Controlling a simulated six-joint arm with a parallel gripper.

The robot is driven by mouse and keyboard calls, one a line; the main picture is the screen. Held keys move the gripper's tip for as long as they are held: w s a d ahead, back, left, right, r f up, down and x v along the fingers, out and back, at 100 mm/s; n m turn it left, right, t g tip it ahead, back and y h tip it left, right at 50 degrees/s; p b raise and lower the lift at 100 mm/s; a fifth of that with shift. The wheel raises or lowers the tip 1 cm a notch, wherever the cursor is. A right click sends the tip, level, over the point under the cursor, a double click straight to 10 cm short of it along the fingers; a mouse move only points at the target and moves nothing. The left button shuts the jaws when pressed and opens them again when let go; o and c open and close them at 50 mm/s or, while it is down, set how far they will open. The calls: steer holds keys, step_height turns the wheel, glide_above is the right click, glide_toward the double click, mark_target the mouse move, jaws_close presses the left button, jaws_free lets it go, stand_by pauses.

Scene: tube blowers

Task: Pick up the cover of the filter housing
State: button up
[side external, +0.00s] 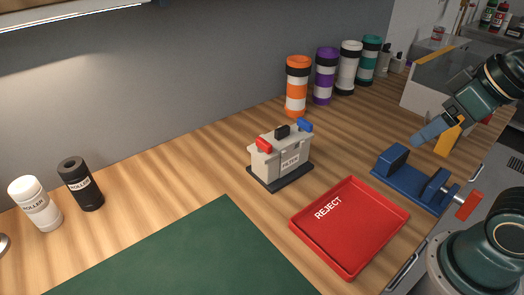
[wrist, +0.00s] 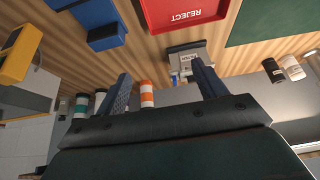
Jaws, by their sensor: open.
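The filter housing (side external: 282,162) is a light grey box labelled FILTER on a dark base near the middle of the bench. Its cover (side external: 281,139) is on top, with a black knob, a red latch at the left and a blue latch at the right. My gripper (side external: 420,139) is well to the right of the housing, above the blue vise, apart from everything. In the wrist view my gripper (wrist: 164,76) is open and empty. The housing (wrist: 187,55) appears upside down there, partly hidden by the right finger.
A red REJECT tray (side external: 350,228) lies in front of the housing, and a blue vise (side external: 410,180) stands right of it. Several coloured rollers (side external: 297,88) stand behind. A green mat (side external: 190,262) and two rollers (side external: 80,185) are at left. Bare bench lies left of the housing.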

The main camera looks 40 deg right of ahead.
steer(key=o, duration=0.3)
steer(key=w+a+r+n+g+y, duration=0.1)
steer(key=w+a+r+n, duration=0.15)
steer(key=w, duration=0.25)
steer(key=w+a+r+n+g+y, duration=0.1)
steer(key=w+n, duration=0.2)
steer(key=w, duration=0.2)
steer(key=w+a+r+n+g+y, duration=0.1)
steer(key=w+a+r+n, duration=0.15)
steer(key=w, duration=0.35)
steer(key=w+d+f+n+g, duration=0.1)
steer(key=w+f+n, duration=0.2)
steer(key=w+n, duration=0.2)
steer(key=w+d+f+n+g+y, duration=0.1)
steer(key=w+d+f+n, duration=0.1)
steer(key=w+n, duration=0.3)
steer(key=shift+w+f+g, duration=0.3)
steer(key=shift+w+f, duration=0.25)
steer(key=shift+w, duration=0.7)
steer(key=shift+y, duration=0.3)
